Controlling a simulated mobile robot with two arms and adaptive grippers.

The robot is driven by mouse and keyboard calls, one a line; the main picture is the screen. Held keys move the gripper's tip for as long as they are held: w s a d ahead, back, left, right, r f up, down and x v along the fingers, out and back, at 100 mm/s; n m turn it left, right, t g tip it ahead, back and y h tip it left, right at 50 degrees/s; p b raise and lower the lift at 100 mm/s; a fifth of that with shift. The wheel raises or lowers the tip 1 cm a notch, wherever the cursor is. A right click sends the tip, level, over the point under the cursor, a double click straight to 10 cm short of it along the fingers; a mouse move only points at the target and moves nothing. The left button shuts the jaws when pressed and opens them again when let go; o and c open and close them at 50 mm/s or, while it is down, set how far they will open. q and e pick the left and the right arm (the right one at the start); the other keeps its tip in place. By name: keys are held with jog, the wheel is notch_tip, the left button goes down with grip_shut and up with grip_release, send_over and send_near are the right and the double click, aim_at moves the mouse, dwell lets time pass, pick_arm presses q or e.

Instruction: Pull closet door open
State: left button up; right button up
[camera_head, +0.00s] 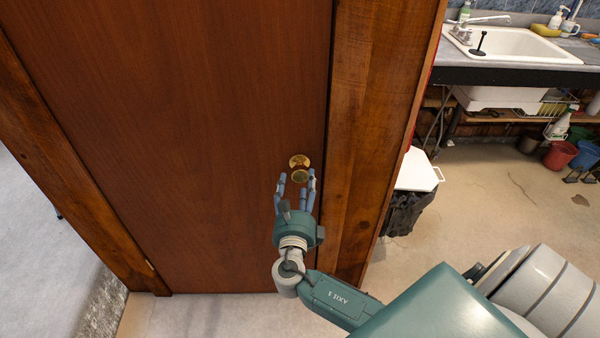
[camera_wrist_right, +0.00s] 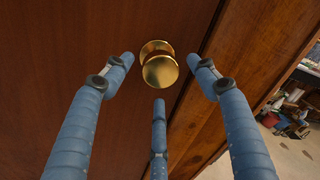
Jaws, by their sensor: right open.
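The closet door (camera_head: 190,110) is a brown wooden panel, shut in its wooden frame. Its round brass knob (camera_head: 299,175) sits near the door's right edge. The knob also shows in the right wrist view (camera_wrist_right: 160,71), in front of its round plate. My right gripper (camera_head: 297,188) is open just below the knob. In the right wrist view its blue fingers (camera_wrist_right: 160,85) are spread, one left, one right and one below the knob. The fingers appear apart from the knob; the exact gap is hard to tell. My left gripper is not in view.
The wooden door frame (camera_head: 365,110) stands just right of the knob. Beyond it are a bin with a white lid (camera_head: 418,171), a sink (camera_head: 520,45) on a counter, and several buckets on the floor. Pale floor (camera_head: 470,200) is open between bin and buckets.

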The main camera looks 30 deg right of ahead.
aim_at(300, 177)
jog(key=shift+x, duration=2.2)
jog(key=shift+c, duration=0.6)
grip_shut()
